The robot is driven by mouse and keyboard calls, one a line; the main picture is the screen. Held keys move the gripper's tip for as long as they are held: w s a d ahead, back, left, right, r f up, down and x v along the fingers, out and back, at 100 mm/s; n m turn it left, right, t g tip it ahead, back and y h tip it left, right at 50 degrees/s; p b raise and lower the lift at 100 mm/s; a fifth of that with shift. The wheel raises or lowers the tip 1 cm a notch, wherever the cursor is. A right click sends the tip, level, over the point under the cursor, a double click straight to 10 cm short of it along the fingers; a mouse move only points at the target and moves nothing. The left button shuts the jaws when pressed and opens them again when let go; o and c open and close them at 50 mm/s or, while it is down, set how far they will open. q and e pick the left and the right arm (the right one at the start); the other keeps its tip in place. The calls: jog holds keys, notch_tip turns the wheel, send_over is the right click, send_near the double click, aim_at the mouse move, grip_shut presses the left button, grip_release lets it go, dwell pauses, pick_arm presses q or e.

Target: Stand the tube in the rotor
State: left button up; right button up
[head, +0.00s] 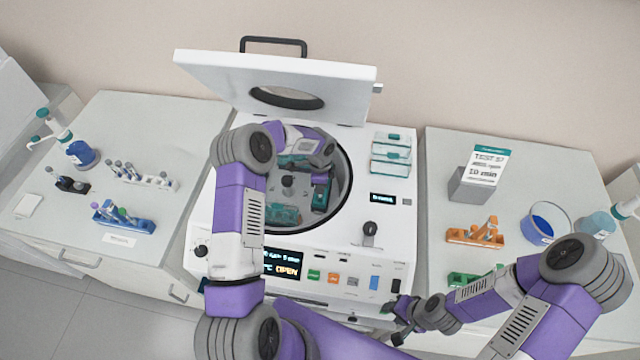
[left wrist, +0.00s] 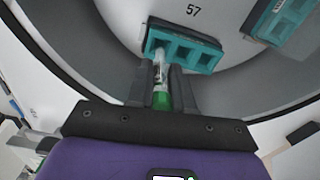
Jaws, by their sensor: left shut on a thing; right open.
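My left gripper (left wrist: 158,85) is shut on the tube (left wrist: 160,97), which has a clear body and a green cap end. The tube's clear end is at the leftmost opening of a teal rotor bucket (left wrist: 196,58); I cannot tell how deep it goes. In the head view my left arm reaches over the open centrifuge, its gripper (head: 322,182) at the right side of the bowl. The rotor hub (head: 288,181) and a near teal bucket (head: 284,214) show there. The tube is hidden in that view. My right gripper (head: 398,322) is open and empty before the centrifuge's front right.
The centrifuge lid (head: 290,75) stands raised behind the bowl. Teal boxes (head: 391,155) sit on its top right. The left bench holds a blue tube rack (head: 124,220) and a white rack (head: 150,179). The right bench holds an orange rack (head: 474,234) and a blue-filled bowl (head: 545,222).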

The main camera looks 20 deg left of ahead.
aim_at(320, 197)
pick_arm(q)
jog(key=shift+f+b, duration=0.25)
jog(key=shift+b, duration=0.4)
dwell(0.5)
jog(key=shift+f+b, duration=0.2)
jog(key=shift+b, duration=0.1)
jog(key=shift+f, duration=0.2)
jog(key=shift+f+b, duration=0.35)
jog(key=shift+b, duration=0.2)
jog(key=shift+f, duration=0.1)
dwell(0.4)
jog(key=shift+f+b, duration=1.45)
jog(key=shift+f, duration=0.05)
jog(key=shift+f, duration=0.15)
